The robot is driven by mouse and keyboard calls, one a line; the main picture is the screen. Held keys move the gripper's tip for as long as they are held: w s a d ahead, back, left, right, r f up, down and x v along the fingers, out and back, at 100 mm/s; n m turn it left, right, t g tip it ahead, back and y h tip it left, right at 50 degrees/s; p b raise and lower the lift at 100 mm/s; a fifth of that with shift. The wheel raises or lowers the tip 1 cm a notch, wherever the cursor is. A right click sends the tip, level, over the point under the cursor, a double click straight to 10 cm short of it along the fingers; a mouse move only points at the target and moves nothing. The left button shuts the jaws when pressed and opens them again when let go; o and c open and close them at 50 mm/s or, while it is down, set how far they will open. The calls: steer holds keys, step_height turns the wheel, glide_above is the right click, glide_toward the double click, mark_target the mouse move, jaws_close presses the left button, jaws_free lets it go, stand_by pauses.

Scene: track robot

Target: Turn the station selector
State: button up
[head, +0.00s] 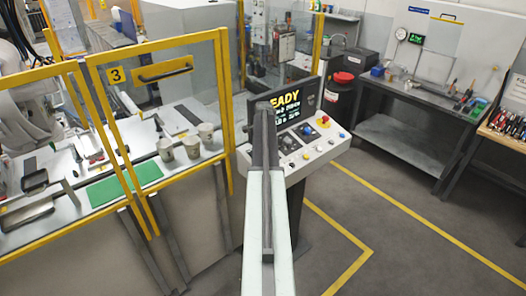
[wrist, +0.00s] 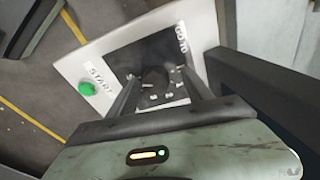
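The station selector, a dark round knob (wrist: 155,77), sits on a black square plate (wrist: 122,58) with white marks around it in the wrist view. My gripper (wrist: 157,82) has its two dark fingers spread, with the knob between and beyond the tips. A gap shows on each side of the knob, and I cannot tell how far above the panel the tips are. In the head view my arm crosses the control console (head: 318,150) and hides part of its panel. I cannot make out the selector there.
A green START button (wrist: 87,89) is left of the plate. The console screen (head: 287,104) shows READY. A red button (head: 325,119) is on the panel's right. A yellow-framed fence (head: 160,72) stands left, a workbench (head: 430,101) right. Floor between console and bench is clear.

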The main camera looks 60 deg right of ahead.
steer(key=shift+s+d, duration=0.1)
steer(key=shift+s, duration=0.15)
steer(key=p+v, duration=0.8)
steer(key=shift+w, duration=0.1)
steer(key=shift+f, duration=0.15)
